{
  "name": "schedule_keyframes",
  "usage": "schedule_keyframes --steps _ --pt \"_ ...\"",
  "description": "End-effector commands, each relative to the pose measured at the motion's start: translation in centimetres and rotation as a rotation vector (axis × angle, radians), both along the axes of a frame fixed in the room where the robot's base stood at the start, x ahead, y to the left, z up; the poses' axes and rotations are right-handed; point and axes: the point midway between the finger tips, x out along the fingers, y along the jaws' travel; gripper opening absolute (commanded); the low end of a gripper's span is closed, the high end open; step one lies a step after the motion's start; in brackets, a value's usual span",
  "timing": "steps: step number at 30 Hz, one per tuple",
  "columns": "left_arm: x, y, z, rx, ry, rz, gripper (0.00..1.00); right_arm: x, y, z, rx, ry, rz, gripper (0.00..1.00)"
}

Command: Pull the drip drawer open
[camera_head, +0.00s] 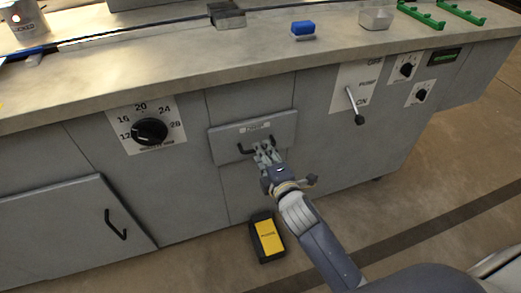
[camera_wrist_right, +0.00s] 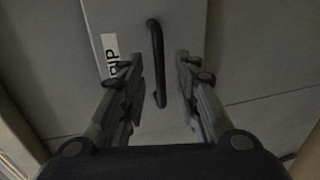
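The drip drawer (camera_head: 228,143) is a grey panel with a small white label in the front of the cabinet. Its black bar handle (camera_head: 244,150) is partly hidden by my right gripper in the head view. My right gripper (camera_head: 264,152) is at the handle. In the right wrist view, the drawer front (camera_wrist_right: 185,25) fills the middle and the handle (camera_wrist_right: 157,55) lies between the two spread fingers of the gripper (camera_wrist_right: 160,78). There is a visible gap on each side of the handle. My left gripper is not in view.
A dial (camera_head: 150,131) is left of the drawer, and a pump lever (camera_head: 355,105) sticks out to the right. A black and yellow pedal (camera_head: 267,238) lies on the floor below. A lower-left door (camera_head: 75,225) has a black handle. The countertop (camera_head: 180,75) overhangs above.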

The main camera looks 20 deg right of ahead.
Motion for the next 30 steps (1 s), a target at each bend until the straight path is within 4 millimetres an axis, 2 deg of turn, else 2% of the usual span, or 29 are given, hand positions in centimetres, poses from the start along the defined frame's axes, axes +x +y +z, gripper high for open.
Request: schedule_keyframes --steps 1,6,17,18,21,22,30 --pt "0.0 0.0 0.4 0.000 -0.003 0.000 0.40 0.8 0.0 -0.2 0.001 -0.001 0.000 0.29" --pt "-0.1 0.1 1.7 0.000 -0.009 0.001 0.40 2.5 0.1 -0.6 0.001 0.000 0.000 0.29" --pt "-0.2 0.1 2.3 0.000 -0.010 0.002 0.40 3.1 0.1 -0.7 0.002 0.001 0.000 0.29" --pt "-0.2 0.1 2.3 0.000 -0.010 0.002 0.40 3.1 0.1 -0.7 0.002 0.001 0.000 0.27" --pt "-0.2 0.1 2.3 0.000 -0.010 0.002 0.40 3.1 0.1 -0.7 0.002 0.001 0.000 0.04" --pt "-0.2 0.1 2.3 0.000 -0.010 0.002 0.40 3.1 0.1 -0.7 0.002 0.001 0.000 0.00" --pt "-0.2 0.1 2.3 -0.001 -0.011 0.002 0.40 3.1 0.1 -0.7 0.002 0.001 0.000 0.00"
